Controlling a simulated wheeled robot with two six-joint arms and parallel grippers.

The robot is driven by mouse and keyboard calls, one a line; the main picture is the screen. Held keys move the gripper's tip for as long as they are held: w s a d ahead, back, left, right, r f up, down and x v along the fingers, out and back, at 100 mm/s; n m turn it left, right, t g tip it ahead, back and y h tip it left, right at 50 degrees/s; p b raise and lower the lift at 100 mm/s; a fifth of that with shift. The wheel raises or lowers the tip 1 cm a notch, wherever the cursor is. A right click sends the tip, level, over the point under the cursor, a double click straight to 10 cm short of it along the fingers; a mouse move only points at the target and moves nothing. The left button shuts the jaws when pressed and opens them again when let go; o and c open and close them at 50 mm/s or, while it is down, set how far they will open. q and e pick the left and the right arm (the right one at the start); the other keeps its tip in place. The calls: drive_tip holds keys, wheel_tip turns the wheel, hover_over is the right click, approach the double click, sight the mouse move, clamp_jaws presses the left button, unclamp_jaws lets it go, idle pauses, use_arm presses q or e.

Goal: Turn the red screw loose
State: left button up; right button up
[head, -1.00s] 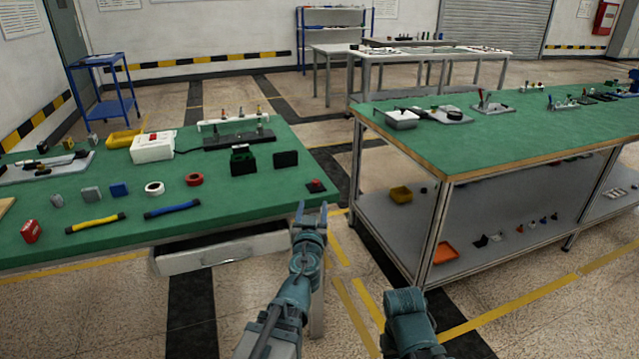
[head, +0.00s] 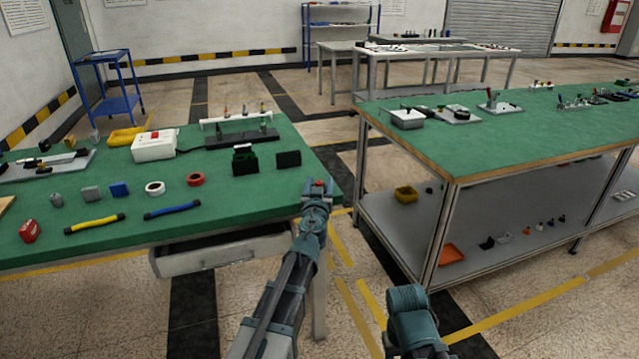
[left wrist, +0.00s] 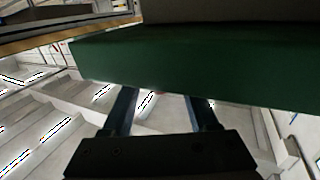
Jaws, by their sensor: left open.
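A small red part (head: 319,183), which looks like the red screw, shows at the right front corner of the left green table (head: 250,195). My left gripper (head: 319,187) is open at that corner, with a finger on each side of the red part in the head view. The dark block under it is mostly hidden by the gripper. Whether the fingers touch the screw cannot be told. In the left wrist view, the left gripper's two dark fingers (left wrist: 163,100) are spread apart near a green surface (left wrist: 190,65); the screw is not clear there. My right gripper is out of view.
Black blocks (head: 288,159), a red tape roll (head: 195,179) and a blue-handled tool (head: 172,210) lie on the same table. An open drawer (head: 220,255) juts out below its front edge. A second green-topped bench (head: 480,140) stands to the right, across a gap.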

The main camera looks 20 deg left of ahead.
use_arm(q)
clamp_jaws()
drive_tip(key=shift+y, duration=0.3)
drive_tip(key=n+g+y, duration=0.1)
drive_tip(key=n+y, duration=0.1)
drive_tip(key=n+g+y, duration=0.1)
drive_tip(key=n+y, duration=0.1)
drive_tip(key=y, duration=0.1)
drive_tip(key=shift+w+d, duration=0.15)
drive_tip(key=shift+d, duration=0.05)
drive_tip(key=n+g+y, duration=0.5)
drive_tip(key=g+y, duration=0.1)
drive_tip(key=shift+w, duration=0.1)
drive_tip(key=n+g+y, duration=0.1)
drive_tip(key=n+g, duration=0.1)
drive_tip(key=g, duration=0.1)
drive_tip(key=n+g+y, duration=0.1)
drive_tip(key=n+g, duration=0.1)
drive_tip(key=g, duration=0.1)
drive_tip(key=shift+a+n+y, duration=0.1)
drive_tip(key=shift+n+y, duration=0.3)
drive_tip(key=shift+s+a+n+g, duration=0.1)
drive_tip(key=shift+n+g, duration=0.7)
drive_tip(key=shift+g, duration=0.55)
drive_tip(key=shift+s+n+g, duration=0.1)
drive_tip(key=shift+n+g, duration=0.7)
drive_tip(key=shift+g, duration=0.55)
drive_tip(key=shift+s+g, duration=0.1)
drive_tip(key=shift+g, duration=0.3)
